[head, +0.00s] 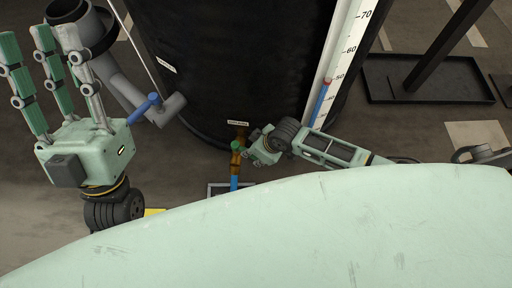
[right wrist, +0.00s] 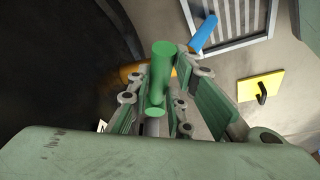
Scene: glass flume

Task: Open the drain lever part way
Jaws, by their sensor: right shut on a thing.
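The drain lever shows as a green bar (right wrist: 160,72) in the right wrist view, between the fingers of my right gripper (right wrist: 156,100). Behind it is a brass-coloured drain pipe (right wrist: 130,74). In the head view the brass fitting (head: 236,160) sits low at the front of the black tank (head: 230,60), under a small label. My right gripper (head: 252,150) reaches it from the right and is shut on the lever; its fingers partly hide the lever. My left gripper (head: 45,75) is raised at the left, fingers spread and empty, far from the drain.
A blue length (right wrist: 203,34) leads from the drain toward a floor grate (right wrist: 235,22). A yellow plate with a black handle (right wrist: 260,88) lies nearby. A grey pipe with a blue handle (head: 146,106) is left of the tank. A scale (head: 340,55) and black tray (head: 425,82) are right.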

